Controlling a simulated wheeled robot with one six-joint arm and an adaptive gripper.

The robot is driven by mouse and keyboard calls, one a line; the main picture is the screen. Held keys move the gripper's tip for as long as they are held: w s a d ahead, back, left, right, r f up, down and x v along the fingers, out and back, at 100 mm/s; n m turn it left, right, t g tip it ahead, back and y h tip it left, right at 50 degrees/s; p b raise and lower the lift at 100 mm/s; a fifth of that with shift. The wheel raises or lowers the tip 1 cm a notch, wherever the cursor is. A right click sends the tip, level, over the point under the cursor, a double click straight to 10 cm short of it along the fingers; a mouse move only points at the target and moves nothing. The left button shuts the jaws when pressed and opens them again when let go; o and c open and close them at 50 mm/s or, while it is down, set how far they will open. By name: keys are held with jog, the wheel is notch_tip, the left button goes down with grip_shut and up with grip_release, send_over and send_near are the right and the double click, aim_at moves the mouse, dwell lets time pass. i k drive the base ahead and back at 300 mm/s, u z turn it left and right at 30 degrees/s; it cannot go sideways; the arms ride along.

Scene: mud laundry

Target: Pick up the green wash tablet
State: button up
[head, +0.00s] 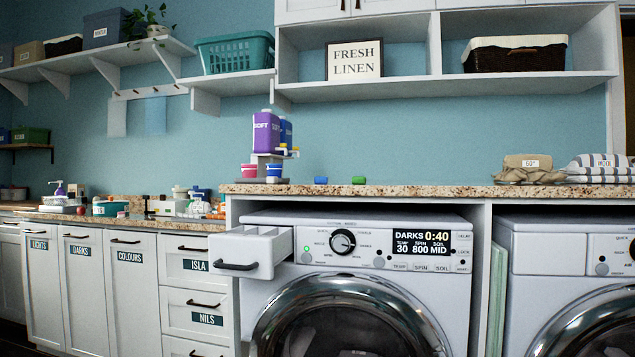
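The green wash tablet (358,180) lies on the speckled stone counter (440,191) above the washing machine, near the counter's front edge. A similar blue block (320,180) lies a short way to its left, apart from it. Nothing touches or covers the green tablet in the head view. My gripper is not in this view.
Left of the tablets stand a purple bottle (265,132) and small cups (249,170). The counter between is clear. A shelf (440,84) hangs above. The washer's detergent drawer (250,252) sticks out below.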

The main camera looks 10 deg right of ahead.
aim_at(359, 180)
jog(key=u, duration=0.45)
jog(key=i, duration=1.35)
jog(key=z, duration=0.75)
